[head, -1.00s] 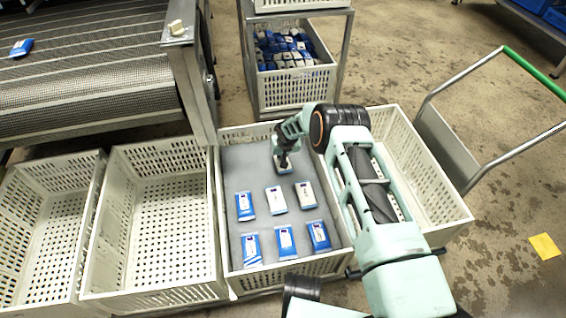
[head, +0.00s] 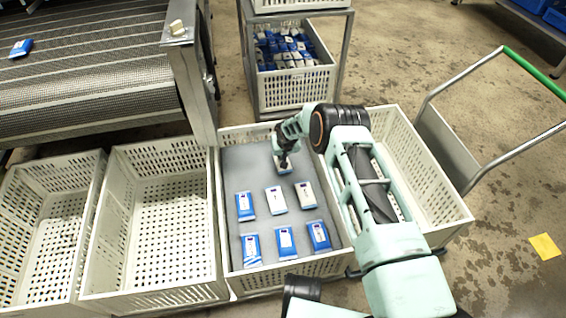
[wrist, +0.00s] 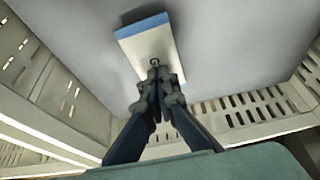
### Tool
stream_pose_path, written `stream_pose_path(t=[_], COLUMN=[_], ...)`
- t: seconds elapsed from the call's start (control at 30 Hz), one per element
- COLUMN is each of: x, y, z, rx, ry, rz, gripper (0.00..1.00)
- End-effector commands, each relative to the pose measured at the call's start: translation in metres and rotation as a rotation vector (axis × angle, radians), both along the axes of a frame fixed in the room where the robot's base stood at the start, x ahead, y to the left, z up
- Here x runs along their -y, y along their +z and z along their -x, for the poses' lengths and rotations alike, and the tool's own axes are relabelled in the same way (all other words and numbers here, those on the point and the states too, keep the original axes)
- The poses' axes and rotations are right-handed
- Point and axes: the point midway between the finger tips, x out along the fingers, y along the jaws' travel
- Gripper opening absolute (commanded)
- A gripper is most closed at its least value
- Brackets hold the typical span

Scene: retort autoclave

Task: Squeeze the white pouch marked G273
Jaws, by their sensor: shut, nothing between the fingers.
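A white pouch with a blue end strip (wrist: 152,45) lies flat on the grey mat under my gripper. In the head view this pouch (head: 284,168) shows only in part, because my gripper covers much of it. My gripper (wrist: 154,64) is shut, its fingertips together over the pouch's white face with nothing between them. I cannot tell whether the tips press on it. Two more white pouches, one in the middle (head: 276,200) and one at the right (head: 306,195), lie in the row nearer to me. No code is readable, so I cannot tell which is G273.
Several blue pouches lie nearby on the mat (head: 245,160), which lines a perforated crate. Empty crates stand at left (head: 160,155) and right, the right one partly behind my arm. A conveyor (head: 90,95) and a rack with a filled crate (head: 296,90) stand behind.

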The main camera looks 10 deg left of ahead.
Motion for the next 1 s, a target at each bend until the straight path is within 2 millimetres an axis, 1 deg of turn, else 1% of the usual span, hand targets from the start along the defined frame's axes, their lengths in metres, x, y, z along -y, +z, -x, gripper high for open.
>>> stream_pose_path(t=[0.03,0.47,0.57,1.0], x=[0.004,0.004,0.004,0.001], y=[-0.009,-0.008,-0.003,0.039], z=[0.007,0.007,0.007,0.003], rx=[-0.016,-0.017,-0.017,-0.006], ry=[0.001,0.001,0.001,0.001], rz=[0.009,0.009,0.009,0.004], gripper=[0.0,0.0,0.0,0.0])
